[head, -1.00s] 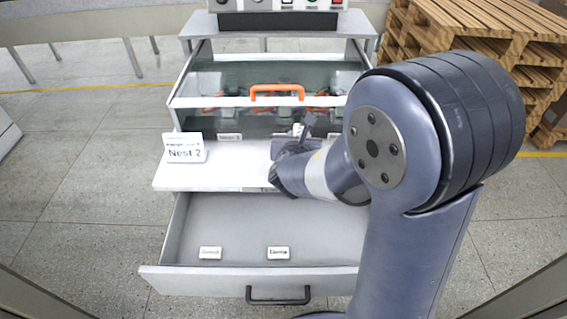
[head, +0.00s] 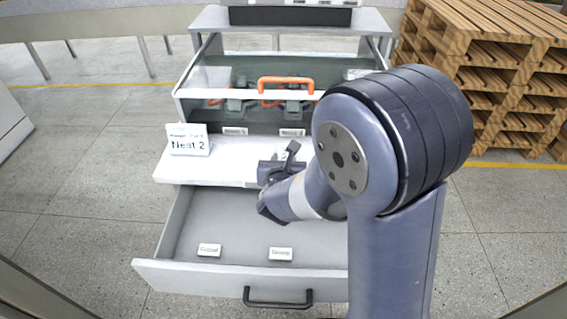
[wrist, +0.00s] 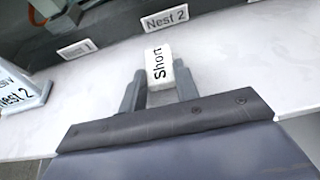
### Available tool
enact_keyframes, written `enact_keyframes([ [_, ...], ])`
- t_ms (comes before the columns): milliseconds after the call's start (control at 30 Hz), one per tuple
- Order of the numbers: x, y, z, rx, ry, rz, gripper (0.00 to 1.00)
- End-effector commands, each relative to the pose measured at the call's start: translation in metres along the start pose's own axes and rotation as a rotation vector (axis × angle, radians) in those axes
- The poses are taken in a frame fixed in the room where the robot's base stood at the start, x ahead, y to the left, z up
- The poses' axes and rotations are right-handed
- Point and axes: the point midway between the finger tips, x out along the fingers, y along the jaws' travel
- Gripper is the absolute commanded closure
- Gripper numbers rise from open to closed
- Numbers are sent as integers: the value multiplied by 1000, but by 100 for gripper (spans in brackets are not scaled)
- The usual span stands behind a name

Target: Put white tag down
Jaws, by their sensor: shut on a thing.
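A small white tag (wrist: 159,64) printed "Short" is between the two fingertips of my gripper (wrist: 160,84) in the wrist view. My gripper is shut on it, above or at the white worktop (wrist: 220,85); I cannot tell if the tag touches the surface. In the head view my gripper (head: 288,155) is over the right part of the worktop (head: 232,165), and I cannot make out the tag there.
A "Nest 2" sign (head: 188,140) stands at the worktop's left. Below, an open drawer (head: 195,225) holds two small white tags (head: 209,250) (head: 281,254). Pallets (head: 490,85) stand at right.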

Motion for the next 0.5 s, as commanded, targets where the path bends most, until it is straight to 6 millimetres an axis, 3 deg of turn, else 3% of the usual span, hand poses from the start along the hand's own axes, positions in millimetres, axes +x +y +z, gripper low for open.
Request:
enact_keyframes([
  [367, 2, 0, -4, 0, -1, 0, 92],
  [400, 2, 0, -4, 1, -1, 0, 69],
  [500, 1, 0, -3, 0, 0, 0, 61],
])
